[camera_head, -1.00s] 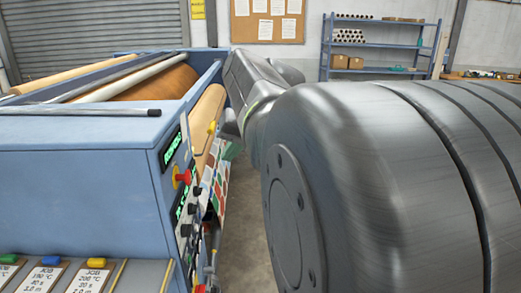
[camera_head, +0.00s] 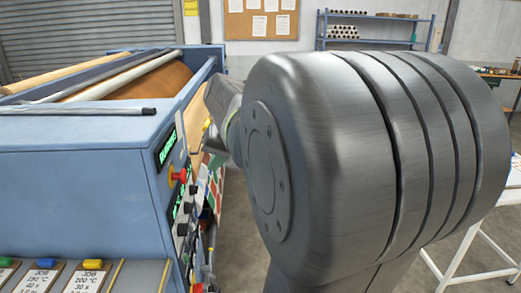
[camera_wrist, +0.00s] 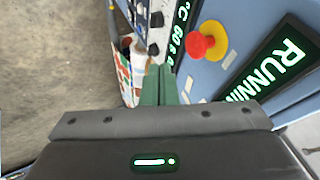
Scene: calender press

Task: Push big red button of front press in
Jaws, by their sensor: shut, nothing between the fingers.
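The big red button (camera_head: 180,174) sticks out from the control side of the blue press (camera_head: 75,185), on a yellow base. It also shows in the wrist view (camera_wrist: 199,46), its yellow base (camera_wrist: 214,38) against the blue panel. My gripper (camera_wrist: 159,72) shows green fingers closed together, with nothing between them. In the wrist view the fingertips are apart from the button, lower and to its left. Beside the button a green display (camera_wrist: 283,60) reads "RUNNIN", partly cut off.
Black knobs (camera_wrist: 154,35) and another green display (camera_wrist: 179,30) sit on the panel near the button. Rollers with brown sheet (camera_head: 145,84) lie on top of the press. A white table (camera_head: 490,215) stands at the right. Bare floor shows beside the press.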

